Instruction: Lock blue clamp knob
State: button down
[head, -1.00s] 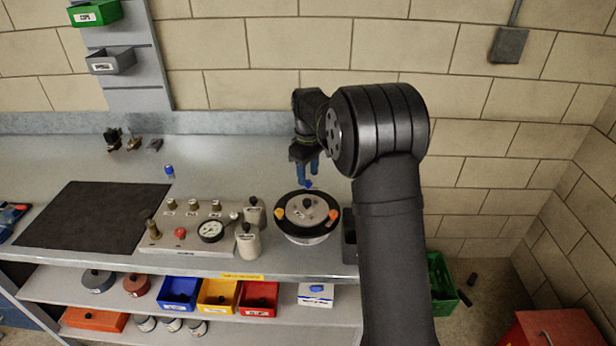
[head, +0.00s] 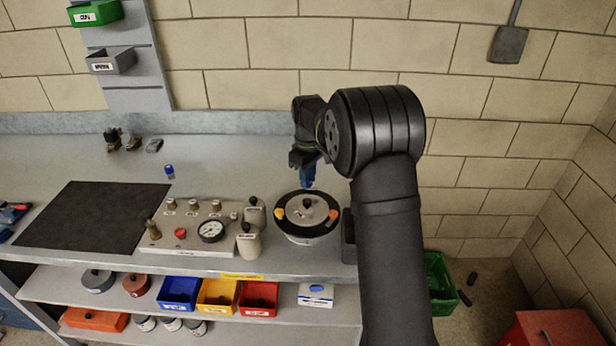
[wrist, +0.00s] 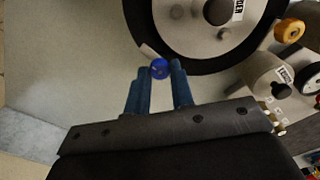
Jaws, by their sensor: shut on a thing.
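The blue clamp knob (wrist: 160,68) sits at the rim of the round pot in the wrist view, between the tips of my gripper's blue fingers. My gripper (wrist: 160,82) is shut on it; in the head view my gripper (head: 307,182) hangs at the pot's far edge and hides the knob. The pot (head: 285,229) has a black ring and a grey lid (head: 318,207) with a dark centre knob (head: 307,202).
A valve panel with a gauge (head: 211,230) and two pale bottles (head: 248,243) stand left of the pot. A small blue-topped item (head: 169,171) and a dark mat (head: 95,217) lie further left. The bench behind the pot is clear.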

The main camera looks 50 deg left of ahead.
jog(key=m, duration=0.4)
jog(key=shift+m, duration=0.4)
jog(key=m, duration=0.4)
jog(key=shift+m, duration=0.3)
jog(key=m, duration=0.4)
jog(key=shift+m, duration=2.1)
jog(key=c, duration=1.3)
grip_release()
jog(key=shift+o, duration=0.2)
jog(key=shift+r, duration=0.1)
